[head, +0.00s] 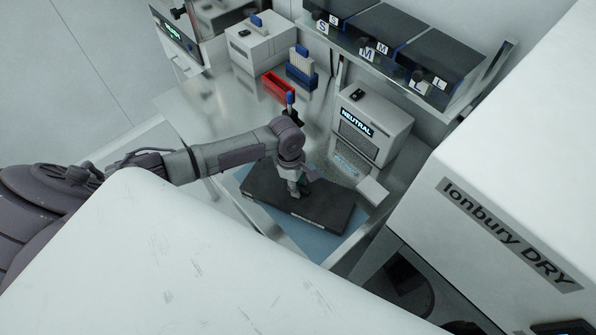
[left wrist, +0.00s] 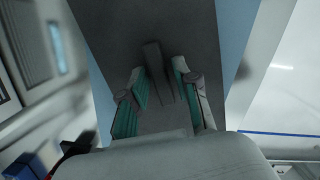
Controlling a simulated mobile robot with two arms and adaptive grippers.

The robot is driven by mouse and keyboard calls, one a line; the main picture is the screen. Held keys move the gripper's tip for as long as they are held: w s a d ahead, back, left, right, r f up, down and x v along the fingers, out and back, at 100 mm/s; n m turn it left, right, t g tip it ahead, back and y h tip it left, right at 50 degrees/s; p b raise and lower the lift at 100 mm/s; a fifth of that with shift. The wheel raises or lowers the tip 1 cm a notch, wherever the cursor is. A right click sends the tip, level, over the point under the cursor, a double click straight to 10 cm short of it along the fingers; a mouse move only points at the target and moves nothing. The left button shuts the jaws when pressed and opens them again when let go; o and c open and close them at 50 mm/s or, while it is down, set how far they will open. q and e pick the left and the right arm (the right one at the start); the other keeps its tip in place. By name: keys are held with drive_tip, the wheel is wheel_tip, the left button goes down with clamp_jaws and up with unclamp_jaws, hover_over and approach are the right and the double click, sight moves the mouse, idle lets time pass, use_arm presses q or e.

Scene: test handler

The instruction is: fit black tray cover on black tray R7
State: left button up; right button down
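A flat black slab (head: 325,207), the black tray or its cover, lies on a blue mat; whether it is one piece or two stacked is unclear. Pale label strips show on its front edge. My left gripper (head: 298,187) points down over its middle. In the left wrist view, the dark slab (left wrist: 115,40) fills the middle, and a narrow upright grip (left wrist: 154,60) rises from it. The left gripper's teal-padded fingers (left wrist: 160,88) stand apart on either side of this grip, with a seeming gap. My right gripper is in neither view.
The blue mat (head: 237,186) lies on a metal bench. A grey NEUTRAL device (head: 372,125) and a small white block (head: 372,191) stand close behind and right. A red bin (head: 278,87) is farther back. The white Ionbury DRY cabinet (head: 500,170) bounds the right.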

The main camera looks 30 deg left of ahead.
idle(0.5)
use_arm(q)
drive_tip(key=shift+r, duration=1)
drive_tip(key=o, duration=0.6)
drive_tip(key=shift+c, duration=0.2)
wheel_tip(320, 180, up, 12)
drive_tip(key=a, duration=0.1)
drive_tip(key=shift+a, duration=0.4)
drive_tip(key=shift+s+f, duration=0.1)
drive_tip(key=shift+f, duration=0.05)
